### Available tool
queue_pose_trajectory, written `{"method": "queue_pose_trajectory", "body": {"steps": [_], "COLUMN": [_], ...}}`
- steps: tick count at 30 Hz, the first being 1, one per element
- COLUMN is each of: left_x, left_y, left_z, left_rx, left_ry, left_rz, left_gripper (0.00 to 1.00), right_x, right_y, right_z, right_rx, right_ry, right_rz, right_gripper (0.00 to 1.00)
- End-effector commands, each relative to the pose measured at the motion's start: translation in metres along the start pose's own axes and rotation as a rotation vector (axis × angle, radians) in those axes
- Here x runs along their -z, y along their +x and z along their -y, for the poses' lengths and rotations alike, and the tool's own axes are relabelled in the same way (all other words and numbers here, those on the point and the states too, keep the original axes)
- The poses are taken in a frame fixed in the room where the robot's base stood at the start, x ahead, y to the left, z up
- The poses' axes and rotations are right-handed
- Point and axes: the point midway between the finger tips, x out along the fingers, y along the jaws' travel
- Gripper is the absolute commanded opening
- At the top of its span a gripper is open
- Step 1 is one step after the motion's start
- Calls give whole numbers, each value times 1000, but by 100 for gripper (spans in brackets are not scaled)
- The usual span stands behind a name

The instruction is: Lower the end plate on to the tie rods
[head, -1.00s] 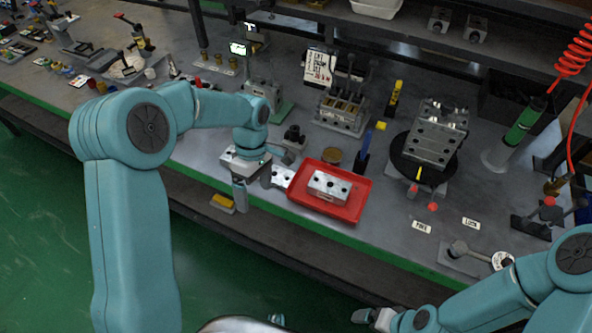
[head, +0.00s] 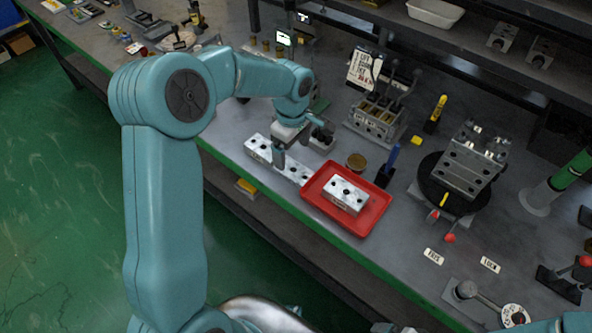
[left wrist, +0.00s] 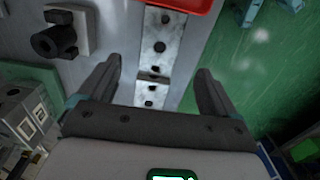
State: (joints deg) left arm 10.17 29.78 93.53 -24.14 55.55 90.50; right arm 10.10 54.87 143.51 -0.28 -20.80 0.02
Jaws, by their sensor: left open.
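A pale metal strip with dark round holes (head: 296,172) lies along the bench's front edge, left of the red tray. It also shows in the left wrist view (left wrist: 160,45), crossed by a dark seam or gap. My left gripper (head: 279,157) is over this strip. In the wrist view its open, empty fingers (left wrist: 158,68) stand on either side of it. A silver block with holes (head: 346,194) lies in the red tray (head: 371,220). I cannot tell which piece is the end plate, and I make out no tie rods. A bit of my right gripper (head: 381,328) shows at the bottom edge.
A grey holed block (head: 468,165) stands tilted on a black round base (head: 432,180) at the right. A dark-knobbed fixture (head: 322,138) sits close behind my left gripper. A blue-handled tool (head: 390,165) and a brass disc (head: 357,161) stand behind the tray.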

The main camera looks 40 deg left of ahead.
Motion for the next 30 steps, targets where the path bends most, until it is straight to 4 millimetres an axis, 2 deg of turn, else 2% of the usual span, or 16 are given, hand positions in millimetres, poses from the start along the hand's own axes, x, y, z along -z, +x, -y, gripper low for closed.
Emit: {"method": "queue_pose_trajectory", "body": {"steps": [3, 8, 16, 25, 30], "left_x": [-1, -3, -6, -7, -6], "left_y": [16, 27, 67, 74, 73], "left_z": [-1, -2, -5, -6, -5], "left_rx": [1, 2, 2, -1, -1], "left_ry": [1, 3, 2, 2, 2], "left_rz": [-1, 0, 0, -1, 0], "left_gripper": [92, 92, 92, 92, 36], "right_x": [0, 0, 0, 0, 0], "right_y": [-1, -3, -11, -11, -11], "right_z": [0, 1, 4, 4, 4], "right_rx": [0, 0, 0, 0, 0], "right_ry": [0, 0, 0, 0, 0], "right_rz": [0, 0, 0, 0, 0], "right_gripper": [96, 96, 96, 96, 96]}}
